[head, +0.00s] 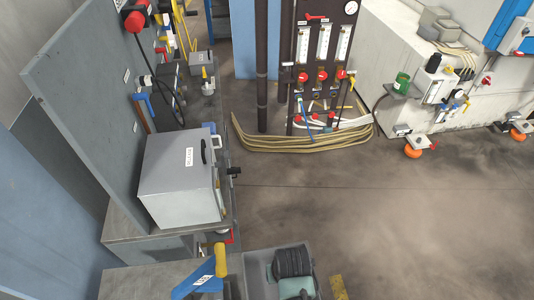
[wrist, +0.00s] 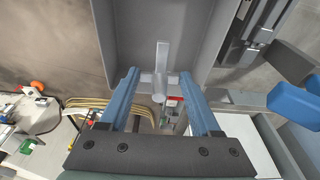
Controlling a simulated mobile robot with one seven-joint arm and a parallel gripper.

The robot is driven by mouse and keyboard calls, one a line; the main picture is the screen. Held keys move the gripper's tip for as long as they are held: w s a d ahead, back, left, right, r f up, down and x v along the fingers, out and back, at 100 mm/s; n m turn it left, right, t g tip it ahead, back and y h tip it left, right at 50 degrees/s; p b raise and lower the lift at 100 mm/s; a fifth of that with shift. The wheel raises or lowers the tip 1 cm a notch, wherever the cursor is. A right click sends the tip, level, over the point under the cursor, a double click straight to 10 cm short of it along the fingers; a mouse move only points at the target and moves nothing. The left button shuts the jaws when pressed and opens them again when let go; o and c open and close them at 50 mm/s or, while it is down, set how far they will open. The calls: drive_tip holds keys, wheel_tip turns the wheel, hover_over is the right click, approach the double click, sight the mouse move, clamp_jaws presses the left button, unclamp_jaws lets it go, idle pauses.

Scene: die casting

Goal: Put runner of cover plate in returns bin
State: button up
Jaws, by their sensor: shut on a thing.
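My gripper (wrist: 160,80) shows in the wrist view with its two blue fingers closed on the runner (wrist: 162,58). The runner is a small light-grey cross-shaped piece with a round stub toward the palm. Behind it is the inside of a grey open bin (wrist: 107,45), whose walls rise on both sides. The runner appears over or within the bin mouth; its exact height cannot be told. In the head view a grey open bin (head: 256,272) stands at the bottom, with my dark wrist over it. The fingers and runner are hidden there. The cover plate is not identifiable.
A large light-grey box (head: 180,178) stands on the bench left of the bin. A blue piece with a yellow handle (head: 221,260) is close beside the bin. A gauge panel (head: 322,75) and yellow hoses (head: 290,143) are farther back. The floor at right (head: 420,220) is clear.

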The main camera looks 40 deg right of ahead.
drive_tip(key=shift+s+d, duration=0.1)
drive_tip(key=shift+d, duration=0.1)
drive_tip(key=shift+r, duration=0.1)
wheel_tip(320, 180, down, 14)
drive_tip(key=b, duration=1)
drive_tip(key=shift+a+r, duration=0.1)
drive_tip(key=shift+r, duration=0.1)
drive_tip(key=o, duration=1.6)
drive_tip(key=shift+c, duration=0.2)
drive_tip(key=shift+r, duration=0.1)
drive_tip(key=r, duration=0.4)
drive_tip(key=s+a+r, duration=0.1)
drive_tip(key=r, duration=0.3)
drive_tip(key=s+r, duration=0.1)
drive_tip(key=r, duration=0.3)
drive_tip(key=shift+s+a+r, duration=0.1)
drive_tip(key=shift+a+r, duration=0.1)
drive_tip(key=shift+r, duration=0.05)
